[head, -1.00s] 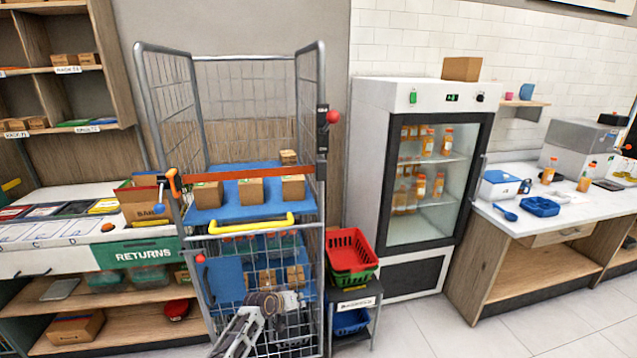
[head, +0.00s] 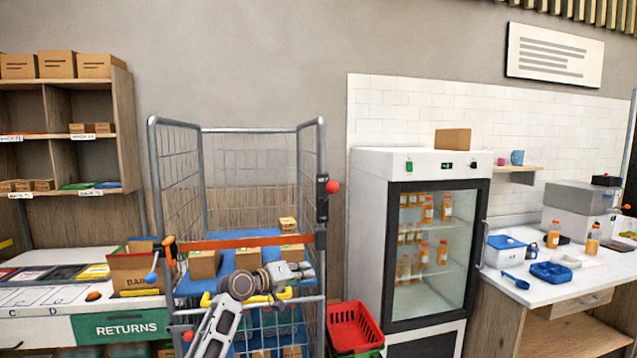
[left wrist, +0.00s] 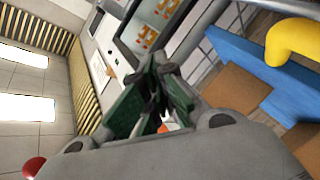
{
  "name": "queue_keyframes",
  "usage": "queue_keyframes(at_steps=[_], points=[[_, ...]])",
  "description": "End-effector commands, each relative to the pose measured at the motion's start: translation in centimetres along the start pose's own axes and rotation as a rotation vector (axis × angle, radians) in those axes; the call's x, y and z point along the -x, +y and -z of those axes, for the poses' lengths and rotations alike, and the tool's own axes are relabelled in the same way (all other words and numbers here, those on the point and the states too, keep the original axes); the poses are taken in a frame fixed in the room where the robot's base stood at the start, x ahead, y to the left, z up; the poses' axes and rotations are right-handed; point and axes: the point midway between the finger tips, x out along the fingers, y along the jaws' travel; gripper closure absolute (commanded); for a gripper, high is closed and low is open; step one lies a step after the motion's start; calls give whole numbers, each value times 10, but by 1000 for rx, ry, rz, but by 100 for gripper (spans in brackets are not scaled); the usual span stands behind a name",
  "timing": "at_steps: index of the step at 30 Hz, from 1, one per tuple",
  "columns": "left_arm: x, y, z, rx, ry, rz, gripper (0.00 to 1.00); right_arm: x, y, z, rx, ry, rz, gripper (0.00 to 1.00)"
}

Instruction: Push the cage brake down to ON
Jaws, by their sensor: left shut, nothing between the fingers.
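The roll cage (head: 308,150) stands left of the fridge. A red ball knob (head: 332,186) sticks out from a black plate (head: 322,200) on its right post, near the plate's upper part. It looks like the brake lever; the plate's lettering is too small to read. My left gripper (head: 290,272) is in front of the cage by the yellow handle (head: 206,300), below and left of the knob, and apart from it. The left wrist view shows its dark green fingers (left wrist: 155,100) shut and empty. A red ball (left wrist: 34,168) shows there; I cannot tell which knob it is.
An orange bar (head: 225,243) crosses the cage above boxes on a blue shelf. A blue-ended lever (head: 152,277) and another red knob (head: 188,336) are on its left. Red baskets (head: 354,327) and the fridge (head: 415,165) stand right. Space in front of the knob looks clear.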

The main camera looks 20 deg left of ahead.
Motion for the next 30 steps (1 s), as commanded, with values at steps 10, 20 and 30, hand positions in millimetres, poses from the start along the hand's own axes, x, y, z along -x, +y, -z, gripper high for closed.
queue_keyframes(at_steps=[10, 20, 30], points=[[37, 96, 84, 57, 82, -198, 100, -4, -10, 2, -4, 2, 10, 60], [88, 180, 144, 99, 129, -385, 100, -6, -11, 2, -4, 3, 11, 60], [110, 210, 162, 113, 138, -454, 100, -7, -9, 2, -4, 3, 9, 60]])
